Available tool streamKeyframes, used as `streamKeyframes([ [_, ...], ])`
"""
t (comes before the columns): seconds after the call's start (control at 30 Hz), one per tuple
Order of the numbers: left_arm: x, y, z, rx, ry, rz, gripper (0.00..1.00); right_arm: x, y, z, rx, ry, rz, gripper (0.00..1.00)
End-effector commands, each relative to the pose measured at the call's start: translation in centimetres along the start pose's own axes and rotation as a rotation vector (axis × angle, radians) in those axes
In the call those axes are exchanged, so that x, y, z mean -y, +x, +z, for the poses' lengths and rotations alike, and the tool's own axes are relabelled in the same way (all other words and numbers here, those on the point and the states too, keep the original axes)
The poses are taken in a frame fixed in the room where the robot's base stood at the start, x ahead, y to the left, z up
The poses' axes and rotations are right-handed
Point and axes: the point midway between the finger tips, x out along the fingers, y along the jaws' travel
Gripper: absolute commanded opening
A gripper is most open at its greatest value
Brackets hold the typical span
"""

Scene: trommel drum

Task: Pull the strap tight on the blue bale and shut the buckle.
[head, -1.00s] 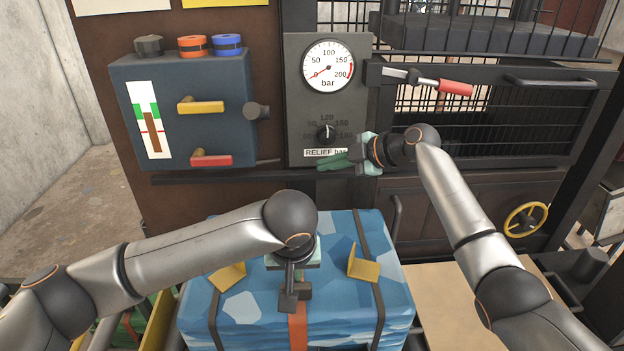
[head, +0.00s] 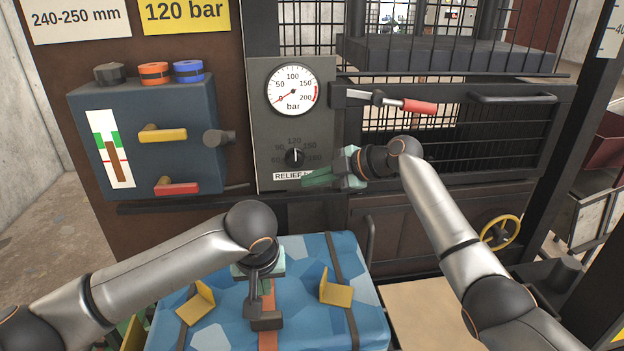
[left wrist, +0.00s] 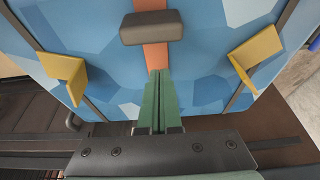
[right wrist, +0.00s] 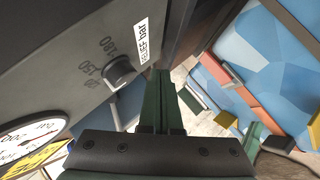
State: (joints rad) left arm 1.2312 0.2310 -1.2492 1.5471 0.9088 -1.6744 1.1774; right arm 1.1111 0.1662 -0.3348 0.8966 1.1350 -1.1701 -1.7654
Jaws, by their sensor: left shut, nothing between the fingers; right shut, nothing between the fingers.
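The blue patterned bale (head: 215,325) lies low in the head view. An orange strap (head: 268,341) runs over its middle, and it also shows in the left wrist view (left wrist: 155,57). A dark grey block (left wrist: 152,27), seemingly part of the buckle, sits over the strap; it shows in the head view too (head: 265,320). My left gripper (head: 262,272) is shut and empty above the bale, its green fingertips (left wrist: 160,75) in line with the strap. Whether they touch it I cannot tell. My right gripper (head: 318,181) is shut and empty by the control panel, away from the bale.
Two yellow brackets (head: 197,303) (head: 336,289) stand on the bale beside the strap. The relief knob (head: 295,158) and pressure gauge (head: 293,90) are close to my right gripper. A blue-grey box with yellow and red levers (head: 150,105) stands left. A tan board (head: 435,315) lies right of the bale.

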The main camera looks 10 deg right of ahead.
Motion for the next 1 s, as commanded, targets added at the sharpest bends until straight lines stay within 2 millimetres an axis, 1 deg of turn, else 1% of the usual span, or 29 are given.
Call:
streamKeyframes([
  [0.03,-0.3,-1.7,0.0,-0.008,0.005,0.009,0.0,0.3,0.2,0.1,0.0,0.0,-0.001,0.0],
  [0.2,-0.3,-5.7,0.0,-0.009,0.003,0.007,0.0,0.4,0.3,0.3,0.0,0.0,0.0,0.0],
  [0.3,-0.3,-7.6,0.0,-0.009,0.004,0.008,0.0,0.5,0.3,0.3,0.0,0.0,0.0,0.0],
  [0.4,-0.2,-8.9,-0.1,-0.008,0.003,0.006,0.0,0.5,0.4,0.4,0.0,0.0,0.0,0.0],
  [0.5,-0.2,-9.7,-0.1,-0.008,0.001,0.006,0.0,0.6,0.4,0.4,0.0,0.0,0.0,0.0],
  [0.6,-0.1,-10.0,-0.1,-0.007,0.001,0.005,0.0,0.6,0.4,0.4,0.0,0.0,0.0,0.0],
  [1.0,-0.2,-10.0,-0.1,-0.007,0.001,0.005,0.0,0.6,0.4,0.4,0.0,0.0,-0.001,0.0],
])
